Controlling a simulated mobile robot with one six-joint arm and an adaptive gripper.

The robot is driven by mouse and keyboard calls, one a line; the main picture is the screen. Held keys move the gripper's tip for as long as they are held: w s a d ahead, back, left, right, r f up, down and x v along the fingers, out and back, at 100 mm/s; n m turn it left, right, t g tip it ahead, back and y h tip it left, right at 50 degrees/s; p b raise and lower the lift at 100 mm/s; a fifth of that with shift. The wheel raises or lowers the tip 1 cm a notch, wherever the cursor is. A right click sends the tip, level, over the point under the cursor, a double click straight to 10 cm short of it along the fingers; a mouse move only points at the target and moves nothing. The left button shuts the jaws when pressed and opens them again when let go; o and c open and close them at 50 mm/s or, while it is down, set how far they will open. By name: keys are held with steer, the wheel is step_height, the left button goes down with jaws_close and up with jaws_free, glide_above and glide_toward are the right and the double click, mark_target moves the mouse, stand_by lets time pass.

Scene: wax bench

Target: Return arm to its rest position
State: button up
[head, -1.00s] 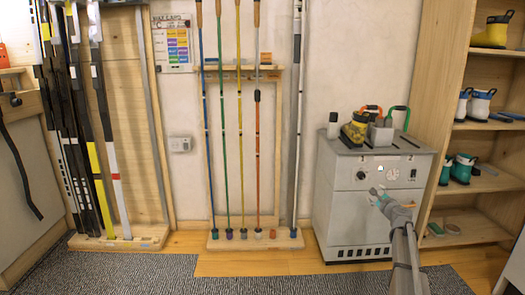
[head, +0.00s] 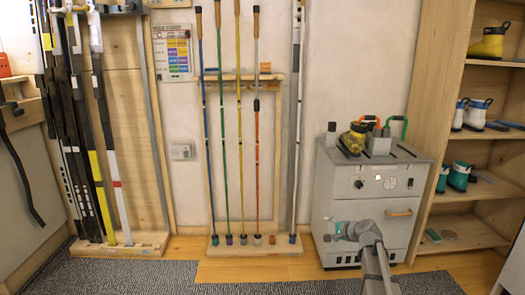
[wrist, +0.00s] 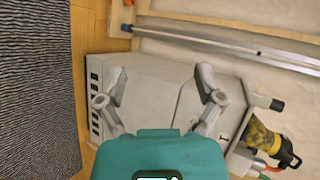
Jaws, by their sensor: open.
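My gripper (head: 334,232) is in front of the lower left part of the grey cabinet (head: 340,180) in the head view, with my arm reaching up from the bottom right. In the wrist view my gripper (wrist: 160,92) has its two fingers spread wide with nothing between them. The same cabinet (wrist: 150,85) lies behind them, turned sideways in that view. Its front with the dial, knob and wooden handle shows in the head view.
A wooden shelf (head: 440,110) with boots is at right. Grey carpet (head: 130,275) in front is clear.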

steer(key=s+a+f+n+g+h+p, duration=0.2)
steer(key=s+a+n+g+p, duration=0.35)
steer(key=s, duration=0.85)
steer(key=s+a+r+n+g+h+p, duration=0.1)
steer(key=s+n+g+h, duration=0.15)
steer(key=s, duration=0.55)
steer(key=s+a+n+g+h+p, duration=0.1)
steer(key=s+n+g+h+p, duration=0.2)
steer(key=s, duration=0.5)
step_height(320, 180, up, 37)
steer(key=n+y+p, duration=0.1)
steer(key=p, duration=3.4)
steer(key=shift+w+p, duration=0.25)
steer(key=shift+p, duration=0.1)
